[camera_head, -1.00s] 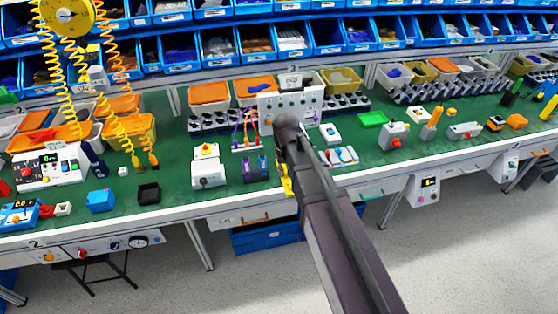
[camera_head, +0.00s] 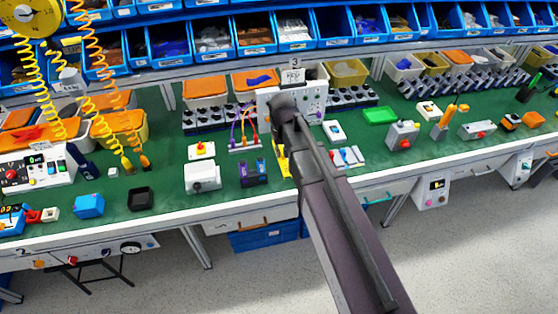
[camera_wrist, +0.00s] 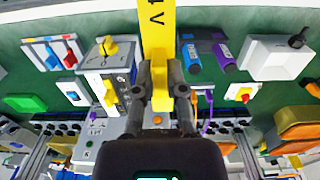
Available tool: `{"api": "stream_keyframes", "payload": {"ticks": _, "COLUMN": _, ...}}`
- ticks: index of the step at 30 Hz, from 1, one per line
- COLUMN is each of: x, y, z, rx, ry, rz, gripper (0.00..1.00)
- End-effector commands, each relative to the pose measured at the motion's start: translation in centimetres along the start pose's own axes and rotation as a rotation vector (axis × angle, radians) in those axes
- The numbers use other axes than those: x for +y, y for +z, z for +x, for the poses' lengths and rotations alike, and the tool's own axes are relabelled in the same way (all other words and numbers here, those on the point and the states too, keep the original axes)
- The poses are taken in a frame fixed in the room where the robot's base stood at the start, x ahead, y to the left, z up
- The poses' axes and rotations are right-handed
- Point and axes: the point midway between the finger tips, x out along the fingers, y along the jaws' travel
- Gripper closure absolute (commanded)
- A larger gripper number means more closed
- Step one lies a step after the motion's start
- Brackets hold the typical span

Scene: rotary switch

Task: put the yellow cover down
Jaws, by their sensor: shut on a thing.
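The yellow cover (camera_wrist: 158,30), a flat strip with black marks, is between the fingers of my gripper (camera_wrist: 161,85) in the wrist view. The gripper is shut on it, and its far end runs out of the picture. In the head view a yellow piece, apparently the same cover (camera_head: 281,160), shows just left of my arm, over the front part of the green bench. My arm hides the fingers there. I cannot tell whether the cover touches the bench.
A grey box with a yellow knob (camera_wrist: 108,46) stands close left of the cover in the wrist view. Two blue and purple cylinders (camera_wrist: 208,54) lie close right. A white box with a black knob (camera_head: 203,178) is further left in the head view. Green bench (camera_head: 172,190) is bare left of that box.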

Motion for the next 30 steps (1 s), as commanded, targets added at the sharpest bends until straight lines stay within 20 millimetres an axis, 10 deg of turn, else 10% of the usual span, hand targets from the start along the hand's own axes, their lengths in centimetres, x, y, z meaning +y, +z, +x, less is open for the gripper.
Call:
{"api": "stream_keyframes", "payload": {"ticks": 17, "x": 1.7, "y": 0.0, "z": 0.5, "rx": 0.000, "ry": 0.000, "rz": 0.024, "gripper": 1.00}}
{"api": "stream_keyframes", "payload": {"ticks": 30, "x": 2.5, "y": 0.1, "z": 5.9, "rx": 0.000, "ry": 0.000, "rz": 0.027, "gripper": 1.00}}
